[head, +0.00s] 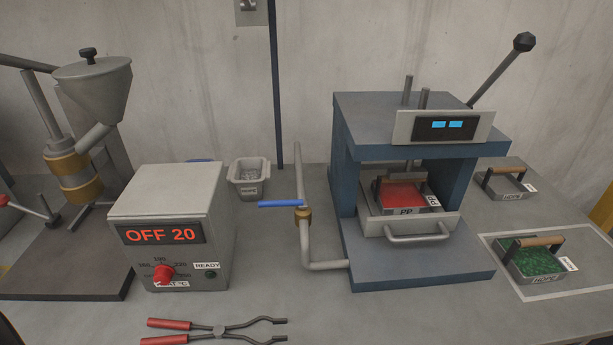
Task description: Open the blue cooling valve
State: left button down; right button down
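The blue cooling valve handle (281,204) is a flat blue lever on a grey vertical pipe (300,245), above a brass fitting (303,216). The lever lies level, across the pipe, and points left. The pipe bends at the bottom and runs right to the base of the blue press (425,120). Neither of my grippers shows in the head view.
Left of the valve stands a grey control box (170,215) reading "OFF 20". Red-handled tongs (220,330) lie in front. A small grey bin (249,180) stands behind. The press holds a red-filled PP tray (402,195). A green-filled tray (536,260) sits at right.

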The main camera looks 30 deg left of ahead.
aim_at(301, 204)
jog(key=k+u, duration=0.1)
jog(key=u, duration=0.95)
